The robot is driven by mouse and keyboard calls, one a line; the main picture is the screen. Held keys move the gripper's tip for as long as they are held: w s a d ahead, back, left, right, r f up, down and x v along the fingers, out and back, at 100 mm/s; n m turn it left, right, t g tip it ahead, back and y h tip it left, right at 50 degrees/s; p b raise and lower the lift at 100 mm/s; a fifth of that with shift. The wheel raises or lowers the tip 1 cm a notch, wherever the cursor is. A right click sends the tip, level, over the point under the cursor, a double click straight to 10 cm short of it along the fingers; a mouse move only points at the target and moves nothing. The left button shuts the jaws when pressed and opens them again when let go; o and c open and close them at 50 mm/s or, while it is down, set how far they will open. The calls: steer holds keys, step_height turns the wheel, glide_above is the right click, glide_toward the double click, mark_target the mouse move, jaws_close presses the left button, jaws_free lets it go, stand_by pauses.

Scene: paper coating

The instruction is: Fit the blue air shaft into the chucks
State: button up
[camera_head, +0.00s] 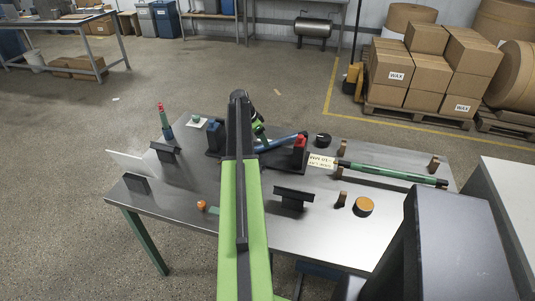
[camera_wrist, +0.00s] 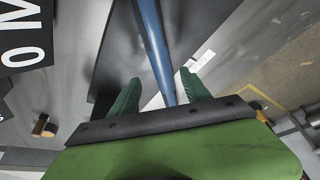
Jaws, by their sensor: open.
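The blue air shaft (camera_head: 280,143) lies at a slant on the far middle of the table, partly hidden behind my arm. A dark chuck stand with a red top (camera_head: 300,150) is by its right end. Another dark stand (camera_head: 213,138), likely the other chuck, is left of my arm. I cannot tell whether either shaft end is seated. My gripper (camera_head: 259,133) is over the shaft, small and partly hidden. In the wrist view, the open green fingers (camera_wrist: 160,88) have the shaft (camera_wrist: 155,45) between them in the picture; contact is not clear.
The metal table (camera_head: 255,205) also bears a green shaft (camera_head: 392,173) at right, an orange-topped disc (camera_head: 363,206), a dark bracket (camera_head: 293,198) and a red-tipped post (camera_head: 164,120). A dark grey box (camera_head: 460,245) fills the front right.

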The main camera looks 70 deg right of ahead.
steer(key=b+x, duration=0.5)
steer(key=shift+w+d+f, duration=0.15)
steer(key=shift+d, duration=0.05)
steer(key=shift+r, duration=0.2)
jaws_close()
stand_by(0.9)
